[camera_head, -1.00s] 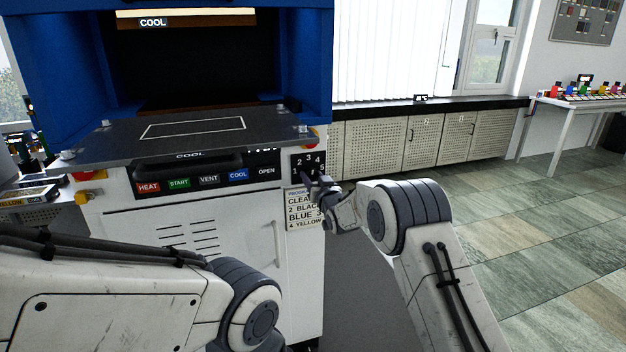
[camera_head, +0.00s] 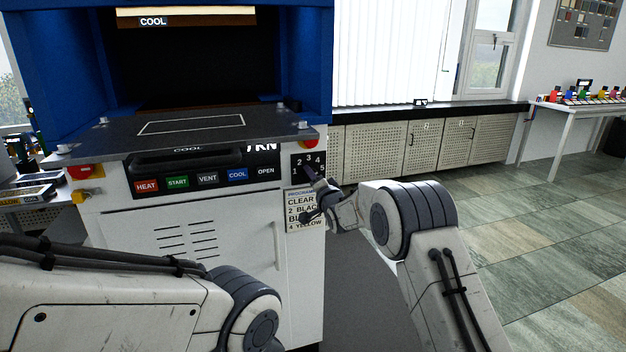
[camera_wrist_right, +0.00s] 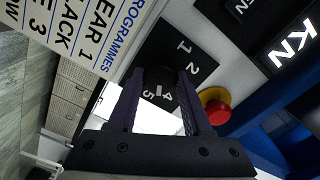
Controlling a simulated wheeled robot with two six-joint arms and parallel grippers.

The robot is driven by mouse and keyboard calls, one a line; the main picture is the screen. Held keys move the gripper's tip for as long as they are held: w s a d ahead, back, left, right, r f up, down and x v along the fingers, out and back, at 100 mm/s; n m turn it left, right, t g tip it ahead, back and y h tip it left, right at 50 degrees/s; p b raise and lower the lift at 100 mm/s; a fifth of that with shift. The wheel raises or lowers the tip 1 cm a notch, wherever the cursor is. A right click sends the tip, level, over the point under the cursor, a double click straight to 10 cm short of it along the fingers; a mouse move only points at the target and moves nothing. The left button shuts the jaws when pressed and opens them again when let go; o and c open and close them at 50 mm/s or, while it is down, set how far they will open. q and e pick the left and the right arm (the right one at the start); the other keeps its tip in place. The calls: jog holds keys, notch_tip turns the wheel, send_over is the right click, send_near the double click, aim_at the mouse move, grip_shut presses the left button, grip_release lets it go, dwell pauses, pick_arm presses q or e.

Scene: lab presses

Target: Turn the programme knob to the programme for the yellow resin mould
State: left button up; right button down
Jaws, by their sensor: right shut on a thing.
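The programme dial plate (camera_head: 296,160) is dark with white numerals 1 to 5, on the right of the press front. My right gripper (camera_head: 312,178) is at it, shut on the dark programme knob (camera_wrist_right: 158,78), which sits between the two fingers in the right wrist view. A short white mark shows on the knob between the 4 and the 5; the 3 is hidden by a finger there. The programme card (camera_head: 305,206) below lists clear 1, 2 black, blue 3 and 4 yellow. My left forearm shows, but its gripper is out of view.
A row of buttons, including START (camera_head: 178,182), is left of the dial. A red emergency button (camera_wrist_right: 215,105) is close to my right fingers. Labelled trays (camera_head: 35,191) stand at the far left. The floor right of the press is clear.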

jog(key=m, duration=1.1)
jog(key=shift+m+p, duration=0.3)
jog(key=shift+f, duration=0.1)
dwell(0.3)
jog(key=shift+c, duration=1.6)
grip_release()
jog(key=shift+s, duration=0.1)
jog(key=v, duration=1)
jog(key=shift+d+b, duration=0.15)
jog(key=shift+b, duration=0.2)
jog(key=shift+s, duration=0.15)
